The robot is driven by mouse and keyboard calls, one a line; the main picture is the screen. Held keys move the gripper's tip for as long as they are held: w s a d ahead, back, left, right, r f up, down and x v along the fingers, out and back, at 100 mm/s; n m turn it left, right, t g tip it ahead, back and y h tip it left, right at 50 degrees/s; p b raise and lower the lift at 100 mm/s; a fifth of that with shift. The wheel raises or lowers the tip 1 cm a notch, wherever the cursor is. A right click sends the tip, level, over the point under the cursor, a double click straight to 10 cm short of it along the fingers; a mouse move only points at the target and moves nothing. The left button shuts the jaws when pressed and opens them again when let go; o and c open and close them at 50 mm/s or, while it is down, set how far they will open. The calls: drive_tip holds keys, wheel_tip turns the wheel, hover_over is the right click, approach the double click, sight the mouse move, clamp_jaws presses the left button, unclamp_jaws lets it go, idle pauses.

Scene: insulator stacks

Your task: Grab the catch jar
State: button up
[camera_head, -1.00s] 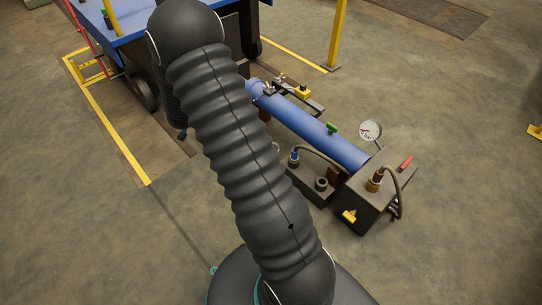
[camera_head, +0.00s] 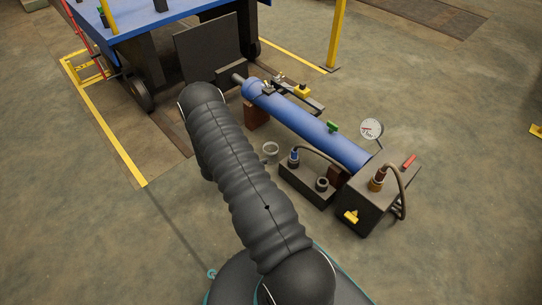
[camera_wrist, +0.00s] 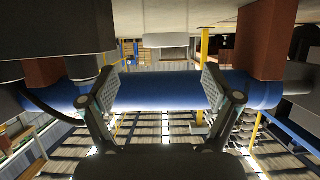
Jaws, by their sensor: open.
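The catch jar (camera_head: 271,149) is a small clear cup on the floor in the head view, right of my arm and beside the blue cylinder. The wrist view appears upside down, with the floor at the top. There a pale jar (camera_wrist: 165,39) shows at the top centre, beyond the fingertips. My gripper (camera_wrist: 158,88) is open and empty, its two padded fingers spread wide with the blue cylinder behind them. The jar is not between the fingers. In the head view my arm hides the gripper.
The blue cylinder (camera_head: 310,125) lies behind the jar on brown blocks (camera_head: 256,115). A dark block with fittings (camera_head: 307,184) and a pump box with hoses (camera_head: 371,203) stand to the right. A blue-topped cart (camera_head: 160,18) is at the back. Floor at front left is clear.

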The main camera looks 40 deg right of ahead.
sight(276, 147)
drive_tip(key=x, duration=0.4)
drive_tip(key=shift+d+f, duration=0.15)
drive_tip(key=shift+w+b+x, duration=0.25)
drive_tip(key=shift+b+x, duration=0.1)
drive_tip(key=shift+x, duration=1)
drive_tip(key=shift+w+b+x, duration=0.25)
drive_tip(key=shift+b+x, duration=0.1)
drive_tip(key=shift+x, duration=1)
drive_tip(key=shift+f, duration=0.1)
drive_tip(key=c, duration=1.3)
